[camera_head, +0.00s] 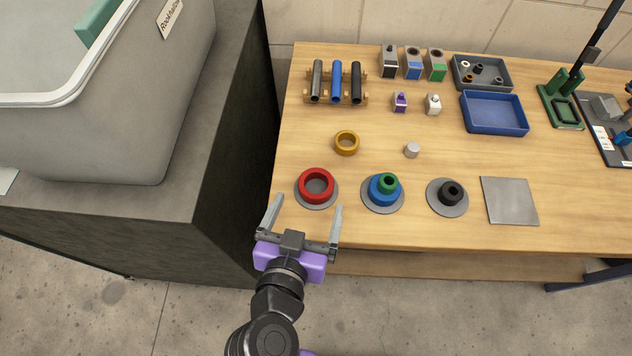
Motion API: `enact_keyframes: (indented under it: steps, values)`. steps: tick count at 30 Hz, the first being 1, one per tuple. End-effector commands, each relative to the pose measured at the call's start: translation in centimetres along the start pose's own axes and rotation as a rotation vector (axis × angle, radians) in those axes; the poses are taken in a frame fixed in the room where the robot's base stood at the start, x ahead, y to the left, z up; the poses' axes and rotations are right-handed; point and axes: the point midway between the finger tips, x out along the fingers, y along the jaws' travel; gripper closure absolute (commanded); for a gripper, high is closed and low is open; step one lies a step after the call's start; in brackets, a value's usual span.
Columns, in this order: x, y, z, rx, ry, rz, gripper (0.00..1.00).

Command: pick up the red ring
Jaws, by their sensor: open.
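The red ring (301,185) lies flat on a round grey plate (317,207) near the front left of the wooden table. The plate's grey surface shows through the ring's hole. My gripper (304,213) is open and empty, in front of the ring at the table's front edge. Its two grey fingers are spread wide and point toward the ring, one to the left and one to the right. In the picture the fingertips sit just below the ring. I cannot tell their height above the table.
A blue ring with a green ring on it (387,184) and a black piece (452,193) sit on round plates to the right. A yellow ring (346,143) lies behind. A dark cabinet (232,150) with a grey tub (100,130) stands close on the left.

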Motion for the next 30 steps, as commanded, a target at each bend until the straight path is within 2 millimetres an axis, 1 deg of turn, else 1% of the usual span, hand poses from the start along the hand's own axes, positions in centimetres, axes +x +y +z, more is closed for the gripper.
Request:
enact_keyframes:
  steps: [11, 15, 19, 22, 28, 29, 30]
  values:
    - [3.6, 0.0, -0.1, 0.008, -0.002, -0.001, 0.08]
    - [5.7, 0.1, -0.1, 0.007, -0.002, -0.001, 0.08]
    - [7.2, 0.0, 0.0, 0.008, -0.001, -0.002, 0.08]
    - [7.7, 0.0, 0.1, 0.008, -0.001, -0.004, 0.08]
    - [7.7, 0.0, 0.1, 0.008, -0.001, -0.004, 0.08]
    - [7.7, 0.0, 0.1, 0.008, -0.001, -0.004, 0.12]
    - [7.7, 0.0, 0.1, 0.008, -0.001, -0.004, 0.2]
